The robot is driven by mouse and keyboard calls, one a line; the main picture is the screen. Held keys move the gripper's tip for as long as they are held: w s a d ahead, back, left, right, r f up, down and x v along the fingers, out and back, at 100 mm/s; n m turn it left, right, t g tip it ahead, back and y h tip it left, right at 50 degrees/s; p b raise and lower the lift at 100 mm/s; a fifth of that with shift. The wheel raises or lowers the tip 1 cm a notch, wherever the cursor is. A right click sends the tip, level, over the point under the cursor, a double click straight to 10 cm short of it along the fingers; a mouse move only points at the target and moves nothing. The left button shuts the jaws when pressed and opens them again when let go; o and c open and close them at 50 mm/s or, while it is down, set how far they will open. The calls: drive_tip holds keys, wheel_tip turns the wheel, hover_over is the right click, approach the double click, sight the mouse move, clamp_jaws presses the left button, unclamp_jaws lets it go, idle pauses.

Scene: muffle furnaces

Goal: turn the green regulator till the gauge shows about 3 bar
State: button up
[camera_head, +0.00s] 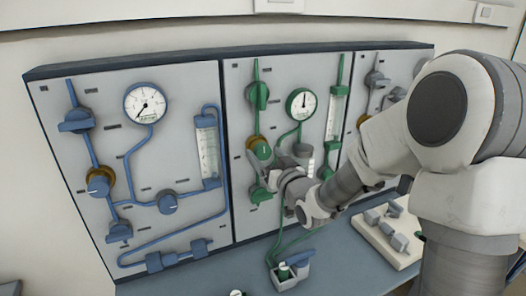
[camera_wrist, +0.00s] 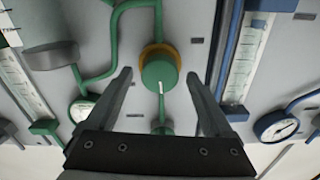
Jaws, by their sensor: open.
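The green regulator knob (camera_wrist: 158,73) sits on a brass-coloured ring in the wrist view, its white mark toward the bottom of the picture. My gripper (camera_wrist: 157,76) is open, with one fingertip on each side of the knob and a gap visible on both sides. I cannot tell how deep the fingers reach. In the head view the knob (camera_head: 262,149) shows just beyond my gripper (camera_head: 272,164). The green-rimmed gauge (camera_head: 301,104) is up and right of it, its needle pointing about straight up; its numbers are too small to read. The gauge (camera_wrist: 80,109) is partly visible in the wrist view.
Green pipes, a green valve handle (camera_head: 258,95) above and a flow tube (camera_head: 335,115) surround the knob. A blue-piped panel (camera_head: 75,180) with its own gauge (camera_head: 145,103) is at left.

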drive_tip(key=shift+c, duration=0.2)
drive_tip(key=c, duration=1.3)
drive_tip(key=shift+f+b, duration=0.1)
drive_tip(key=shift+b, duration=0.3)
drive_tip(key=shift+c, duration=0.2)
drive_tip(key=shift+b, duration=0.6)
drive_tip(key=o, duration=1.4)
